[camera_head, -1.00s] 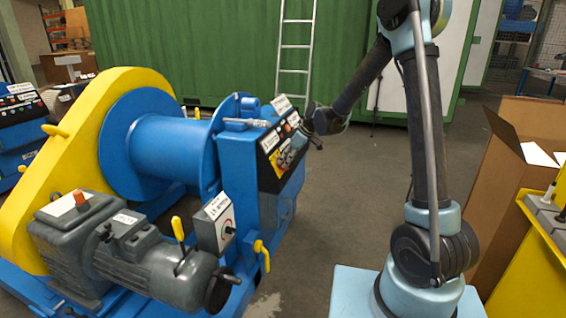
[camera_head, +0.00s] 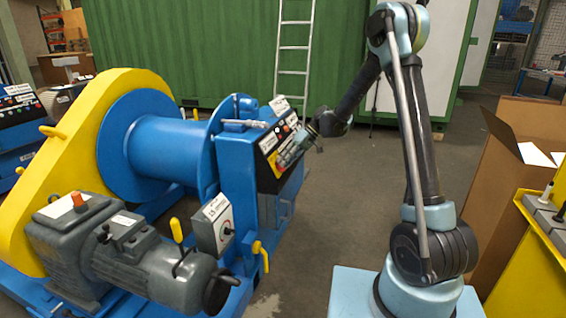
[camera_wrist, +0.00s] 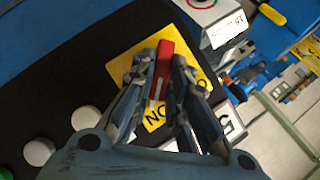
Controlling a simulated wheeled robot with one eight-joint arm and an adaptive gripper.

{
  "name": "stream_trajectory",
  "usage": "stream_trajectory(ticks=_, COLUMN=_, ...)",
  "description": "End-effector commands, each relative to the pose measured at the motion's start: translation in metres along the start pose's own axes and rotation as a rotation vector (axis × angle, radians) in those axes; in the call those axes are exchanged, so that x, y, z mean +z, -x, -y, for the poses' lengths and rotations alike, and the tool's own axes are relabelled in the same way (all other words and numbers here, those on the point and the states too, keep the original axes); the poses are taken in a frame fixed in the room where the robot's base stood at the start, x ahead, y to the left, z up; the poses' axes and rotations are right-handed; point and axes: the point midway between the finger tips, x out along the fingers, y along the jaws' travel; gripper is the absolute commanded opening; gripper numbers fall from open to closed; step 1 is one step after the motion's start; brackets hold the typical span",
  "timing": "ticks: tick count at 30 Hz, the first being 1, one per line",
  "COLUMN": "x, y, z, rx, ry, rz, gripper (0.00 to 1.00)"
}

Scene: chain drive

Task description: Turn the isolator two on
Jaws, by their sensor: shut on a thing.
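In the wrist view a red switch handle (camera_wrist: 165,60) stands on a yellow square plate (camera_wrist: 200,77) with black lettering, set on a black panel (camera_wrist: 60,78). My gripper (camera_wrist: 157,88) has its two fingers on either side of the handle, shut on it. Part of the handle and plate is hidden by the fingers. In the head view my gripper (camera_head: 290,155) is at the sloped black panel (camera_head: 268,143) on top of the blue cabinet (camera_head: 238,165). Which isolator number the handle bears cannot be read.
White round buttons (camera_wrist: 39,152) sit on the panel left of my gripper. A grey switch box (camera_head: 213,224) and yellow levers (camera_head: 178,230) are on the front of the winch. A cardboard box (camera_head: 500,190) stands right of my arm. Open floor lies between cabinet and arm.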

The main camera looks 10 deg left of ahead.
Motion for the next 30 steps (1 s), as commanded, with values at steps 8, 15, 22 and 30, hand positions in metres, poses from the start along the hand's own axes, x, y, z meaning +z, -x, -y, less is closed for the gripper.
stream_trajectory(ticks=8, x=-0.0015, y=0.0022, z=-0.0062, rx=-0.002, ry=-0.025, rz=-0.006, gripper=0.0)
stream_trajectory(ticks=15, x=-0.0016, y=0.002, z=-0.0061, rx=-0.002, ry=-0.024, rz=-0.006, gripper=0.0)
stream_trajectory(ticks=22, x=-0.0013, y=0.001, z=-0.0038, rx=-0.005, ry=-0.022, rz=-0.004, gripper=0.35)
stream_trajectory(ticks=30, x=-0.0008, y=0.002, z=-0.0014, rx=-0.009, ry=-0.02, rz=-0.001, gripper=0.35)
